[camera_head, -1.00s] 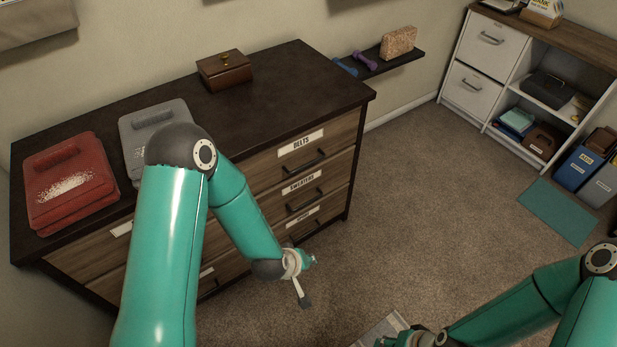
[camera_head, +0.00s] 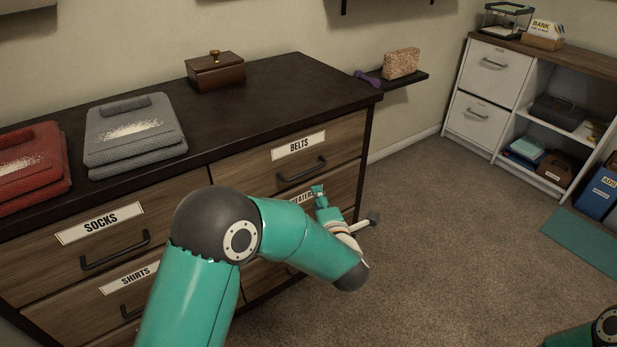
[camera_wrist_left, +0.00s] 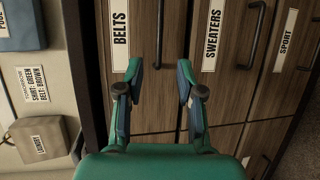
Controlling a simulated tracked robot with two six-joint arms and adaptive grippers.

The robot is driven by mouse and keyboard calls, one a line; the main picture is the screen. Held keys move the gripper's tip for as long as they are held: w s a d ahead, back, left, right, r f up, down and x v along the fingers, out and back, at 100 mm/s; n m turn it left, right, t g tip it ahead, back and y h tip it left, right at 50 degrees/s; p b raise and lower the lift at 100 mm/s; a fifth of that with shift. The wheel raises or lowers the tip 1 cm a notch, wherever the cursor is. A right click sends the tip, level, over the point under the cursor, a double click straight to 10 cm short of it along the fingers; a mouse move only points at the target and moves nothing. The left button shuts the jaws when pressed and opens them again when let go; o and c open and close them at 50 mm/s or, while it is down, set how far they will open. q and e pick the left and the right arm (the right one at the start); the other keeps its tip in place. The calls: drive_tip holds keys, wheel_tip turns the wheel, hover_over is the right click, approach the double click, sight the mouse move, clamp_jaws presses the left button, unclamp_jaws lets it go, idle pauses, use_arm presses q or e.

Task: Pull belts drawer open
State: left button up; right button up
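The belts drawer (camera_head: 262,177) is the top right drawer of the dark-topped wooden dresser. Its front sits flush, with a white BELTS label (camera_head: 299,146) and a dark bar handle (camera_head: 301,169). My left gripper (camera_head: 346,204) is in front of the dresser, low and right of that handle in the head view, partly covering the sweaters label. In the left wrist view, my left gripper (camera_wrist_left: 160,77) is open and empty. The belts handle (camera_wrist_left: 160,35) appears beyond and between its fingertips, apart from them. My right gripper is out of view.
The socks drawer (camera_head: 96,240) and shirts drawer (camera_head: 128,290) are at left. A red folded stack (camera_head: 30,165), a grey stack (camera_head: 135,135) and a brown box (camera_head: 215,72) stand on the dresser top.

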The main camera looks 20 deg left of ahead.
sight(308, 172)
use_arm(q)
drive_tip(key=b+x, duration=0.1)
drive_tip(key=x, duration=1.3)
drive_tip(key=shift+w+a+f, duration=0.1)
drive_tip(key=shift+w+f, duration=0.05)
drive_tip(key=shift+w, duration=0.05)
drive_tip(key=shift+c, duration=0.3)
clamp_jaws()
